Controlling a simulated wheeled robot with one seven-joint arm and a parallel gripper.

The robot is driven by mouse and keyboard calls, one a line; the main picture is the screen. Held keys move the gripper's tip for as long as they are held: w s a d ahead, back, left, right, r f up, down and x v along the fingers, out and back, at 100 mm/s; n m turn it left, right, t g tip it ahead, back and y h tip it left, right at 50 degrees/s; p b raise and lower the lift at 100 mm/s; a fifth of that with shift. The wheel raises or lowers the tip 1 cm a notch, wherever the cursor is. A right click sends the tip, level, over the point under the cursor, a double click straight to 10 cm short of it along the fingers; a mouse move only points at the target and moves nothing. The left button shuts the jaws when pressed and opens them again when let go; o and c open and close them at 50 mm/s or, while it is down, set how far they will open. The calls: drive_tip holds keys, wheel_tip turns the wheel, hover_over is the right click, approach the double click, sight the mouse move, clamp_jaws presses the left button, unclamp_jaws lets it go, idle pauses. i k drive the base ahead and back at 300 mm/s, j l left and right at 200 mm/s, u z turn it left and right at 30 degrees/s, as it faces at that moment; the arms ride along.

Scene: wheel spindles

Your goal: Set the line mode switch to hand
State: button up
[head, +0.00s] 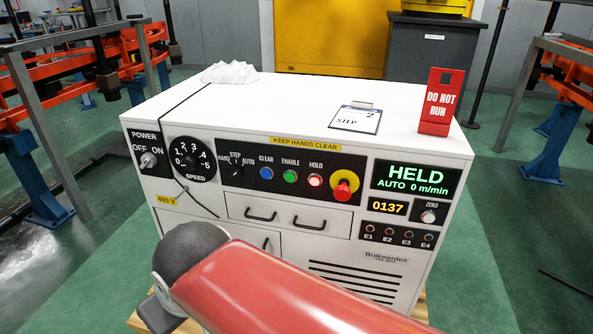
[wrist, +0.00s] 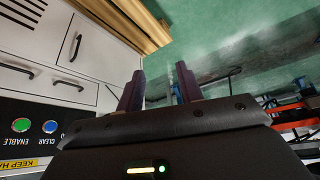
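The line mode switch (head: 236,171) is a small black knob on the dark panel strip of the white cabinet, with HAND at its left, STEP above and AUTO at its right. Its pointer is too small to read surely; the display (head: 413,178) reads HELD, AUTO, 0 m/min. In the wrist view my gripper (wrist: 160,88) has two dark fingers apart with nothing between them, over cabinet edge and floor. The wrist view is turned over, and the switch is not visible there. In the head view my red arm covers the lower front, and the fingers are not visible.
Beside the switch are the speed dial (head: 192,160), clear button (head: 267,173), enable button (head: 290,176), hold button (head: 315,180) and red emergency stop (head: 342,190). Drawer handles (head: 308,222) protrude below. A DO NOT RUN sign (head: 441,101), card (head: 355,118) and white cloth (head: 229,72) are on top.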

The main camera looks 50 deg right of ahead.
sight(236, 170)
drive_tip(key=z, duration=1.5)
